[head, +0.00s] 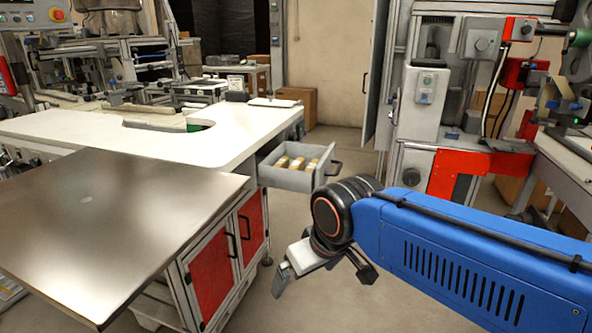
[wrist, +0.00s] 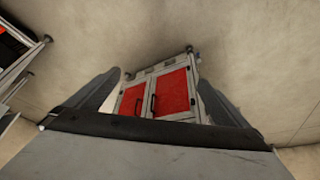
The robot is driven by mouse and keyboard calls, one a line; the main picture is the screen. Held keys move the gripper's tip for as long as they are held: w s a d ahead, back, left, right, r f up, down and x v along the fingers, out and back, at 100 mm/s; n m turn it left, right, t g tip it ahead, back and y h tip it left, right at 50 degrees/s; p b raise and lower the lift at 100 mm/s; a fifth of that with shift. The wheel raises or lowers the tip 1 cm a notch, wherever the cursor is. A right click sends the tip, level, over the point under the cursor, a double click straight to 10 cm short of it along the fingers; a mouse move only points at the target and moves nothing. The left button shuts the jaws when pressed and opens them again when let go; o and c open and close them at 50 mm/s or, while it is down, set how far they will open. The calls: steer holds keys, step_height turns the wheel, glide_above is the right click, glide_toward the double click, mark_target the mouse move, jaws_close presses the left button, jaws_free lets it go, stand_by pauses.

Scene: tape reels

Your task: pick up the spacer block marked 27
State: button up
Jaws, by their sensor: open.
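Several small yellow-and-white blocks (head: 297,163) lie in an open grey drawer (head: 286,180) at the right end of the white workbench in the head view. Their markings are too small to read, so I cannot tell which is marked 27. My gripper (head: 325,276) is in front of and below the drawer, well apart from it. Its two fingers are spread and empty. The wrist view shows the open fingers (wrist: 158,82) with red cabinet doors (wrist: 172,94) beyond them. No block shows in the wrist view.
The drawer has a dark handle (head: 334,168) on its right end. A bare steel tabletop (head: 110,225) fills the left front, beside the white workbench (head: 190,147). Red-doored cabinets (head: 210,262) stand below. A machine (head: 425,100) stands at the back right. The floor around my gripper is clear.

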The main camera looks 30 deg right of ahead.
steer(key=c, duration=0.4)
steer(key=shift+w+r, duration=0.25)
steer(key=shift+r, duration=0.1)
steer(key=c, duration=0.5)
steer(key=shift+m, duration=0.6)
steer(key=w+r, duration=0.1)
steer(key=r, duration=0.1)
steer(key=w+d+r, duration=0.1)
steer(key=w, duration=0.1)
steer(key=shift+r, duration=0.35)
steer(key=c, duration=0.9)
steer(key=w+d+r+m+g+h, duration=0.1)
steer(key=w+d+r+m+g, duration=0.1)
steer(key=w+d+r+m, duration=0.7)
steer(key=w+d+r+g+h, duration=0.1)
steer(key=w+d+r, duration=0.4)
steer(key=w+r, duration=0.95)
glide_above(296, 164)
steer(key=f, duration=0.9)
steer(key=s+f, duration=0.1)
steer(key=f, duration=0.3)
steer(key=shift+a+f, duration=0.35)
steer(key=shift+a+x, duration=0.1)
steer(key=shift+x, duration=1.25)
steer(key=shift+a+x, duration=0.15)
steer(key=shift+x, duration=1.25)
